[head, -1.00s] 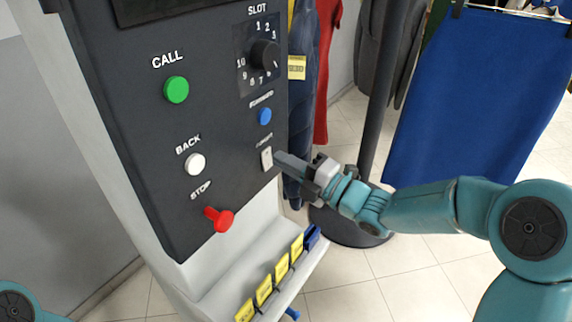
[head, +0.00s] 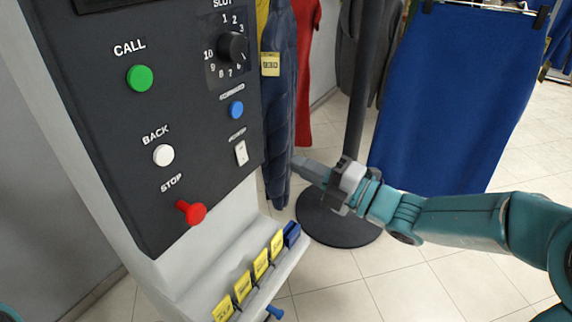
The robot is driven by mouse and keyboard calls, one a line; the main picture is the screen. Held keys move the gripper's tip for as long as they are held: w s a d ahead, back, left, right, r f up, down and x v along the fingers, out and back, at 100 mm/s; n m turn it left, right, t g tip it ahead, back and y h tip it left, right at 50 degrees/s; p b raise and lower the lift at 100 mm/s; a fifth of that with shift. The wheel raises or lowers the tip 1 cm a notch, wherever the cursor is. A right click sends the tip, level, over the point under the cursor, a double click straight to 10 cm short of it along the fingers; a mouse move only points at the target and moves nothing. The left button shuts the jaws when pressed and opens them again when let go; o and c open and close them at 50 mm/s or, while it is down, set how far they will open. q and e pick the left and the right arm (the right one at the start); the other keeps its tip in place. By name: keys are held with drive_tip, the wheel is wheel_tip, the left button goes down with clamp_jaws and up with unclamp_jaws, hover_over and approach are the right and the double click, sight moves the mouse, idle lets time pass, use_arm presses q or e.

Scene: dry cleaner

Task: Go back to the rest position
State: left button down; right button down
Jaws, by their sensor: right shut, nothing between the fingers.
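My right gripper (head: 300,168) is shut and empty. It stands to the right of the dark control panel (head: 110,180), apart from it, at about the height of the white rocker switch (head: 241,153). My right arm comes in from the right edge. Of my left arm only a small teal piece shows at the bottom left corner; its gripper is out of view.
The panel carries a green CALL button (head: 140,78), a white BACK button (head: 163,155), a red STOP lever (head: 191,212), a blue button (head: 236,110) and a slot dial (head: 232,46). Yellow tags (head: 260,263) line the ledge. A dark pole (head: 358,110) and hanging blue skirt (head: 455,100) stand behind my right arm.

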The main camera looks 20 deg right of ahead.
drive_tip(key=shift+v, duration=0.85)
drive_tip(key=shift+d+r, duration=0.1)
drive_tip(key=shift+r, duration=0.1)
